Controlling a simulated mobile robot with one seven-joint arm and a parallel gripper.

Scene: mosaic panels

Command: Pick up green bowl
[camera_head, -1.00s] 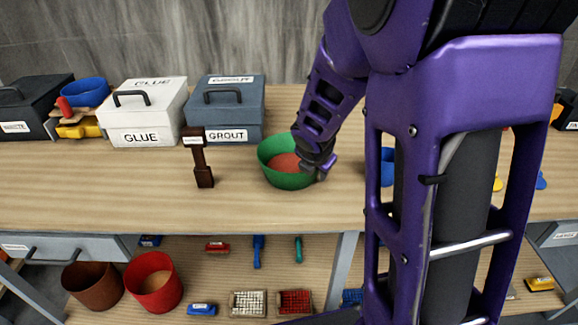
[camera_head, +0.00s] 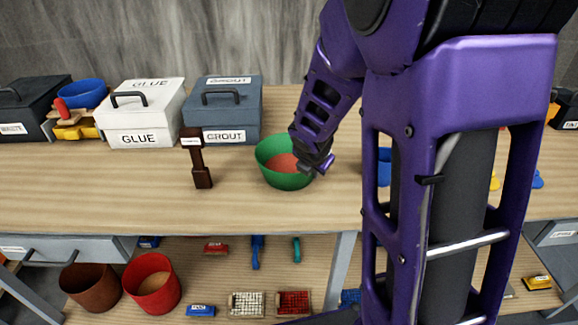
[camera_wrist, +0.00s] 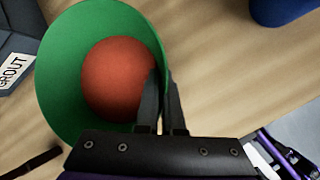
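The green bowl (camera_head: 283,179) stands upright on the wooden workbench, right of the dark brown hammer-like tool. A round red-orange area shows inside it; I cannot tell whether that is its contents or its base. My gripper (camera_head: 317,168) is at the bowl's right rim. In the wrist view the green bowl (camera_wrist: 62,75) fills the upper left. My gripper (camera_wrist: 163,85) has its two dark fingers close together there, one inside the bowl and one outside, with the bowl's wall pinched between them. No clear gap shows under the bowl.
The dark brown tool (camera_head: 198,165) stands close left of the bowl. The grey GROUT box (camera_head: 222,115) and white GLUE box (camera_head: 140,112) stand behind. A blue container (camera_head: 384,167) is to the right, partly behind my arm. The bench front (camera_head: 250,215) is clear.

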